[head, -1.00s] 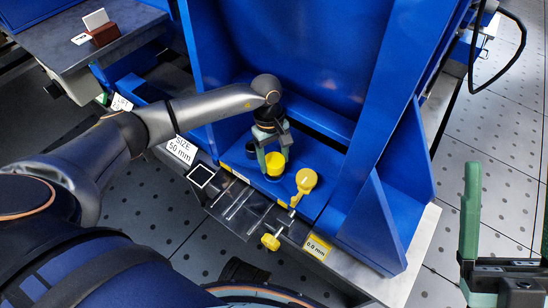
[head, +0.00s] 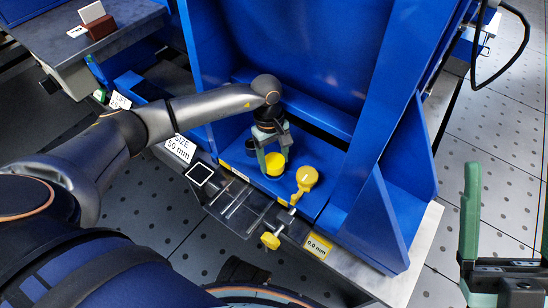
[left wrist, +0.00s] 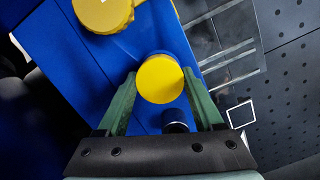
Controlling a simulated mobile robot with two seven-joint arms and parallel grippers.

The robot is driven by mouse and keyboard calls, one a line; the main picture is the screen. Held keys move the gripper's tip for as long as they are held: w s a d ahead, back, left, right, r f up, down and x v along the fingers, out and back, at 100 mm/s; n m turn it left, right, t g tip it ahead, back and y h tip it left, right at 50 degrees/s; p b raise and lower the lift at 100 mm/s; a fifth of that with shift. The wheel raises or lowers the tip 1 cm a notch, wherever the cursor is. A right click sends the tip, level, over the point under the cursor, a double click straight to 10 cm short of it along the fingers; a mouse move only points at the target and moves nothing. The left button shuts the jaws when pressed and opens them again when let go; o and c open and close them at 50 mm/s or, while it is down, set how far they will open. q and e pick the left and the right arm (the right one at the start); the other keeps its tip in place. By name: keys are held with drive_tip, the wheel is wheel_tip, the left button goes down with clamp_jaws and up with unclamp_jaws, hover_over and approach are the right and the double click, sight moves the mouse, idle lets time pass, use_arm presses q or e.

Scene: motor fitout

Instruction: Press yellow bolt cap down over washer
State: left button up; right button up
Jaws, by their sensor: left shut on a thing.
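The yellow bolt cap (head: 274,165) is at the blue base of the frame, and its round yellow face (left wrist: 160,79) shows in the left wrist view. My left gripper (head: 272,157) is shut on the cap, with a green finger on each side, reaching down from above. The wrist view shows the left gripper (left wrist: 160,98) around the cap's sides. The washer and whatever is under the cap are hidden, so I cannot tell whether the cap touches them. My right gripper (head: 509,180) is open and empty at the right edge, away from the frame.
A yellow round-headed piece (head: 307,178) stands close right of the cap. A dark cylinder (left wrist: 175,121) is beside the cap. Tall blue panels (head: 290,60) rise behind and right. A clear tray (head: 241,208) and a yellow knob (head: 270,240) lie in front.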

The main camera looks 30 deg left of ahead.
sight(271, 157)
use_arm(q)
drive_tip(key=shift+f, duration=0.4)
drive_tip(key=o, duration=1.3)
drive_tip(key=shift+o, duration=0.2)
drive_tip(key=r, duration=0.2)
drive_tip(key=r+p, duration=0.1)
drive_tip(key=r, duration=0.2)
drive_tip(key=a+r+p, duration=0.1)
drive_tip(key=r, duration=0.1)
drive_tip(key=shift+w+r, duration=0.25)
drive_tip(key=shift+w, duration=0.05)
drive_tip(key=shift+f, duration=0.1)
